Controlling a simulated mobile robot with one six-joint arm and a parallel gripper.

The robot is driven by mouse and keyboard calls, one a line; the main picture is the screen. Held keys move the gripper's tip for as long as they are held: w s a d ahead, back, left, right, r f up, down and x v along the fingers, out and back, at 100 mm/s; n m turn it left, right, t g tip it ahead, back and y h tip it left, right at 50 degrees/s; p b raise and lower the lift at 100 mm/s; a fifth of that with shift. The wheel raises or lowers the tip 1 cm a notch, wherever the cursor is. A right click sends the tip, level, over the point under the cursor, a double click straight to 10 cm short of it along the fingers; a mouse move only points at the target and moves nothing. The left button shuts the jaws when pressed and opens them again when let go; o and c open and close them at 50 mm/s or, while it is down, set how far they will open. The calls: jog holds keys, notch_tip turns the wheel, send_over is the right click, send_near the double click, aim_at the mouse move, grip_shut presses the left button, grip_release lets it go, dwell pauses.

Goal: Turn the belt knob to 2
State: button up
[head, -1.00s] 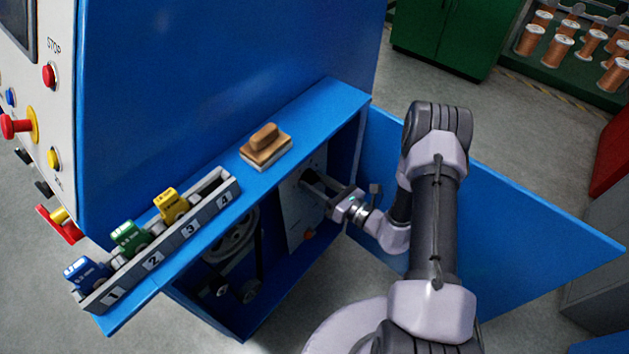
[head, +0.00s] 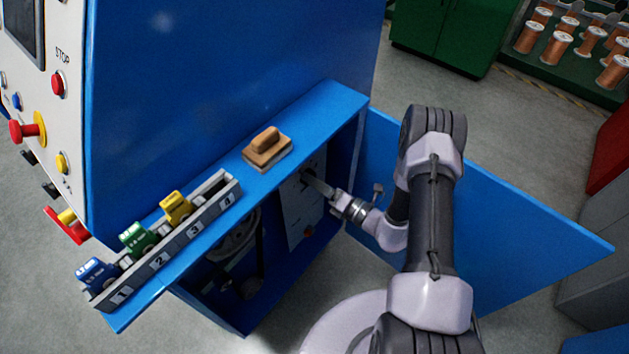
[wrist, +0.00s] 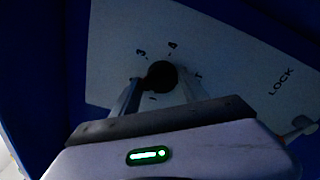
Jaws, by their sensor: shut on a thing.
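The belt knob (wrist: 162,74) is a dark round knob on a pale panel (wrist: 225,60) in the wrist view. A 3 and a 4 stand above it. Another mark is at its right, and a faint one is below, partly covered. My gripper (wrist: 160,84) is shut on the knob, one finger on each side. I cannot tell which number the knob points to. In the head view my gripper (head: 312,181) reaches into the open blue cabinet at the panel (head: 298,222), and the knob is hidden there.
A wooden-handled block (head: 267,149) and a numbered rack (head: 185,244) with blue, green and yellow items are on the cabinet's top ledge. Belt pulleys (head: 236,240) are inside the cabinet. The open blue door (head: 500,235) stands behind my arm. The panel reads LOCK at its right.

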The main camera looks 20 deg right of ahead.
jog(key=shift+d+f, duration=0.1)
jog(key=shift+f, duration=0.05)
dwell(0.4)
jog(key=o, duration=1.2)
jog(key=shift+w+d+m, duration=0.1)
jog(key=shift+d+m, duration=0.1)
jog(key=shift+m, duration=0.1)
jog(key=shift+c, duration=0.2)
jog(key=shift+a, duration=0.1)
jog(key=p+v, duration=0.4)
jog(key=v, duration=1.3)
jog(key=shift+s, duration=0.25)
